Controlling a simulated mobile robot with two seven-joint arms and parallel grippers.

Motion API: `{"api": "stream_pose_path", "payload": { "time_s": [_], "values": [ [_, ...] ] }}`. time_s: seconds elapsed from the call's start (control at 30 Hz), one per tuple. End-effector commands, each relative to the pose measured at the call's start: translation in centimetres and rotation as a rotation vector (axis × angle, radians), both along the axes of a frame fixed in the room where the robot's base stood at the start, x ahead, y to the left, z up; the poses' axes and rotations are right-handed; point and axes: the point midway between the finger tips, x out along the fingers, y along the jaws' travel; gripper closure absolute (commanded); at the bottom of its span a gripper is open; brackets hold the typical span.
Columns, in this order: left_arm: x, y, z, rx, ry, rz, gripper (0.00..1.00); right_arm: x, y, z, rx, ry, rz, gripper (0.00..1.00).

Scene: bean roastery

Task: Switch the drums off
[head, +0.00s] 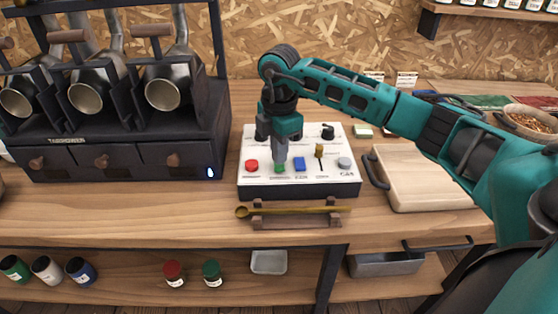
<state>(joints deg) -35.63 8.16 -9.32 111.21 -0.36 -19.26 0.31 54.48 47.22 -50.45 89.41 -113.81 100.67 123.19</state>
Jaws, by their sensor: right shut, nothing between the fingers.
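A white control box (303,147) with a dark base stands on the bench. Along its front are a red button (251,166), a green button (279,168), a blue square button (299,164), a small lever (320,151) and a grey button (344,163). A black knob (327,131) sits at the back. My right gripper (280,164) points down, shut and empty, with its tips at the green button; I cannot tell whether it is pressed. The black roaster (120,125) at left has three metal drums (162,95). My left gripper is out of view.
A brass scoop (292,210) lies on a wooden stand before the box. A wooden board (415,178) with a dark handle lies to the right. A bowl of beans (530,122) stands at far right. Jars and a small tray (268,262) sit on the shelf below.

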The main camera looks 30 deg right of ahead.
Motion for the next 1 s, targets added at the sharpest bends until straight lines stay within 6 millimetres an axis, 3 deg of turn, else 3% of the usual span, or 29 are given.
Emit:
{"api": "stream_pose_path", "payload": {
  "time_s": [1.0],
  "values": [
    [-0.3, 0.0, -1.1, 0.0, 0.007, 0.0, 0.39, 0.0, 0.0, -1.6, 0.0, 0.001, 0.0, 1.0]
  ]
}}
